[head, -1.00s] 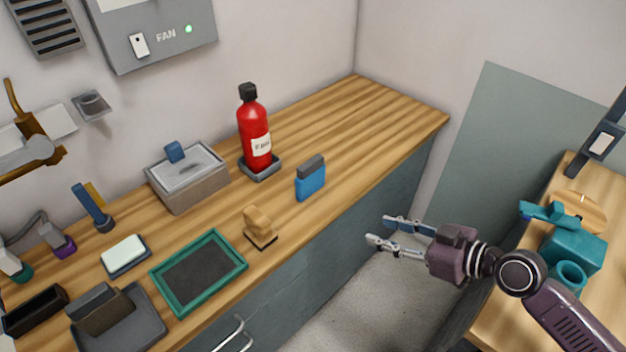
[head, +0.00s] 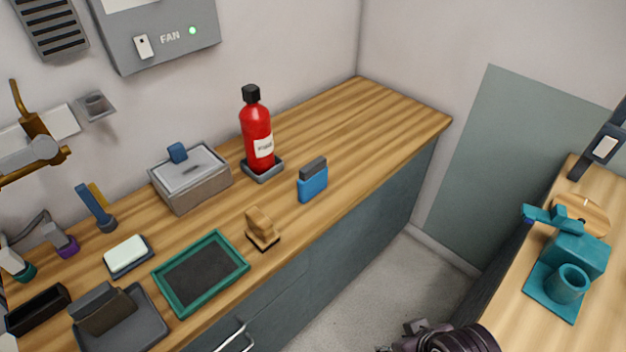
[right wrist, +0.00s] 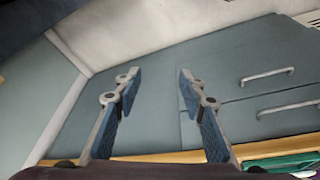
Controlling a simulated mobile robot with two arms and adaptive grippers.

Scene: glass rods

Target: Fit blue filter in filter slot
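A blue block with a dark grey top (head: 313,185) stands upright near the front edge of the wooden counter; it is the likely blue filter. I cannot tell for sure which fixture is the filter slot; a dark open-topped holder (head: 38,312) stands at the far left. My right gripper (right wrist: 158,78) is open and empty in the right wrist view, its blue-padded fingers apart in front of the grey cabinet fronts. In the head view only my dark right wrist shows at the bottom edge. My left gripper is not in view.
A red bottle (head: 258,140) stands in a grey holder behind the blue block. A grey lidded box (head: 190,188), wooden stamp (head: 262,232), green-rimmed tray (head: 240,268) and soap dish (head: 128,254) are nearby. The counter's far right (head: 375,115) is clear. Teal fixtures (head: 575,255) stand on the right bench.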

